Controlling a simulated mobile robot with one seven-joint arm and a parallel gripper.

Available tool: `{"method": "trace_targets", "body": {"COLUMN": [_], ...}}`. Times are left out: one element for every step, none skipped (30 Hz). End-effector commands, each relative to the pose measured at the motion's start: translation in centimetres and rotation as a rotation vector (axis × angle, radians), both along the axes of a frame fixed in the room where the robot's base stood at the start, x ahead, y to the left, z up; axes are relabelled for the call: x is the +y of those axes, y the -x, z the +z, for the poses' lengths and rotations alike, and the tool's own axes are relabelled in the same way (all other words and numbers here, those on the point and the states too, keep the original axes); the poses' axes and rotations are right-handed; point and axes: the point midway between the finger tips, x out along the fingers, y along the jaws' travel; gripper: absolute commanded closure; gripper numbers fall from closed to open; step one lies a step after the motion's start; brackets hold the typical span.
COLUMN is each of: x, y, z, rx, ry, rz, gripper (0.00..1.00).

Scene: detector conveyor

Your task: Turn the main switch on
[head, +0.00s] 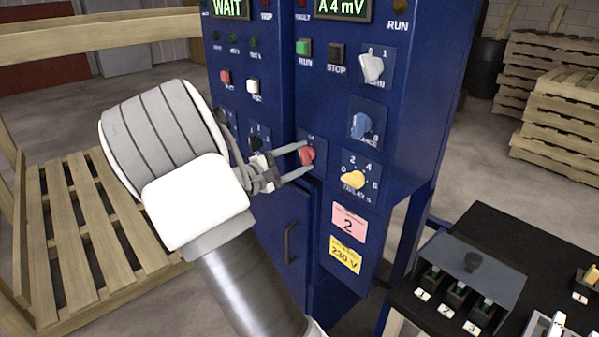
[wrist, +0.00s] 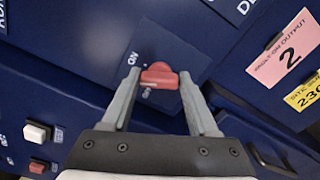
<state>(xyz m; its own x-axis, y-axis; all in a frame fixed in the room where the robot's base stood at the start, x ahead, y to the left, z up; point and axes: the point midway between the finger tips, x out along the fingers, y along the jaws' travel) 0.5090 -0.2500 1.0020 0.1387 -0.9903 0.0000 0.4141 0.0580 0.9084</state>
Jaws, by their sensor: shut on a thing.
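The red rotary switch (head: 307,155) is on the front of the blue cabinet, on the right-hand panel. In the wrist view the red knob (wrist: 160,76) sits on a blue plate, with "ON" printed to its upper left and a second label, which looks like "OFF", just below it. Its grip bar lies roughly crosswise between my fingers. My gripper (head: 305,159) reaches in from the left and is shut on this knob, one finger on each side; the fingers also show in the wrist view (wrist: 160,90). Which mark the knob points to is hard to tell.
Nearby on the panel are a yellow selector (head: 353,180), a blue knob (head: 361,126), a white knob (head: 372,67) and a green RUN button (head: 303,47). A black table (head: 495,225) stands at the lower right. A wooden pallet (head: 95,230) lies at the left.

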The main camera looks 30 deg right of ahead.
Motion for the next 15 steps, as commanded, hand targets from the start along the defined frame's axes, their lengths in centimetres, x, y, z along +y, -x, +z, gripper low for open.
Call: {"method": "trace_targets", "body": {"x": [0.03, 0.03, 0.02, 0.02, 0.02, 0.02, 0.02, 0.02, 0.03, 0.03, 0.03, 0.02, 0.02, 0.02, 0.02], "y": [0.02, 0.02, 0.04, 0.03, 0.03, 0.03, 0.03, 0.03, 0.02, 0.03, 0.03, 0.04, 0.04, 0.04, 0.04], "z": [-0.73, -0.75, -0.74, -0.73, -0.73, -0.73, -0.70, -0.68, -0.69, -0.66, -0.64, -0.61, -0.60, -0.59, -0.56], "rx": [-0.046, -0.070, -0.106, -0.131, -0.155, -0.186, -0.209, -0.230, -0.257, -0.275, -0.294, -0.316, -0.331, -0.345, -0.362], "ry": [-0.006, -0.010, -0.015, -0.018, -0.022, -0.026, -0.029, -0.032, -0.036, -0.039, -0.041, -0.045, -0.047, -0.049, -0.052], "rz": [0.000, 0.000, 0.000, 0.000, 0.000, 0.000, 0.000, 0.000, 0.000, 0.000, 0.000, 0.000, 0.000, 0.000, 0.000], "gripper": [0.96, 0.96, 0.96, 0.96, 0.96, 0.96, 0.96, 0.96, 0.96, 0.96, 0.96, 0.96, 0.96, 0.96, 0.96]}}
